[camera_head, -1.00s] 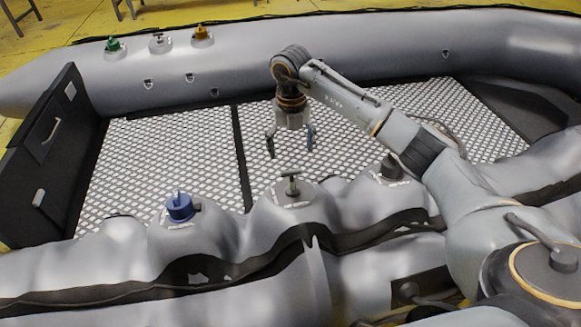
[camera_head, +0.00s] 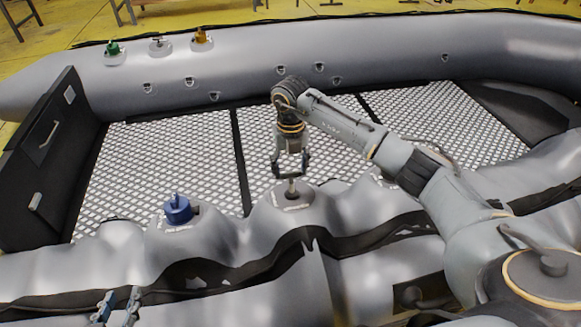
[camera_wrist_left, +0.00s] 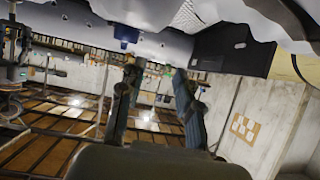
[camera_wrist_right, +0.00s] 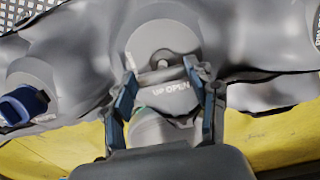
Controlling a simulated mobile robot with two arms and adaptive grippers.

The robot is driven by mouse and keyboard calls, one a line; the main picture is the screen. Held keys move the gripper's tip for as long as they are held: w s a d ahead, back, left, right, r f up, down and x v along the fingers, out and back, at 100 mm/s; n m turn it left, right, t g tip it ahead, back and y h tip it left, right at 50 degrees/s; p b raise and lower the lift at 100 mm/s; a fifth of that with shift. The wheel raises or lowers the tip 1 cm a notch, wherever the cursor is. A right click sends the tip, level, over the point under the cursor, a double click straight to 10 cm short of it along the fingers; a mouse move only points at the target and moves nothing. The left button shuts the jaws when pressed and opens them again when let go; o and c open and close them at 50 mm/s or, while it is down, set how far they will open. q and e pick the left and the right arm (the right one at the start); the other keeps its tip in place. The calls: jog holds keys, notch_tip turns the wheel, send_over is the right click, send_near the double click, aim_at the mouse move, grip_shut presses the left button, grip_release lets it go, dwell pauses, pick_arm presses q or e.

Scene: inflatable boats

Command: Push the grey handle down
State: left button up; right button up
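The grey T-shaped handle (camera_head: 291,190) stands up from a round grey valve base on the near tube. In the right wrist view the handle's crossbar (camera_wrist_right: 160,76) lies between my fingertips, with "UP OPEN" printed below it on the base. My right gripper (camera_head: 291,170) points down over the handle, its fingers spread to either side of the crossbar; firm contact cannot be made out. It also shows in the right wrist view (camera_wrist_right: 163,85). My left gripper (camera_head: 118,305) is low at the left edge of the near tube, open and empty, also seen in its wrist view (camera_wrist_left: 155,75).
A blue cap (camera_head: 178,208) sits left of the handle on the near tube. The far tube carries a green cap (camera_head: 113,48), a grey valve (camera_head: 160,46) and an orange cap (camera_head: 201,37). A black transom board (camera_head: 45,160) stands at left. The patterned floor (camera_head: 160,165) is clear.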

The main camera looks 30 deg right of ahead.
aim_at(291, 173)
grip_shut()
jog(key=shift+s+f, duration=0.25)
jog(key=shift+f, duration=1.25)
jog(key=shift+s+a, duration=0.1)
jog(key=shift+o, duration=1.1)
grip_release()
jog(key=o, duration=0.5)
jog(key=shift+f, duration=0.1)
jog(key=shift+c, duration=0.2)
pick_arm(q)
jog(key=shift+w+d+r+t, duration=0.15)
jog(key=shift+w+r+t, duration=0.25)
jog(key=shift+r, duration=0.15)
pick_arm(e)
notch_tip(291, 173, up, 12)
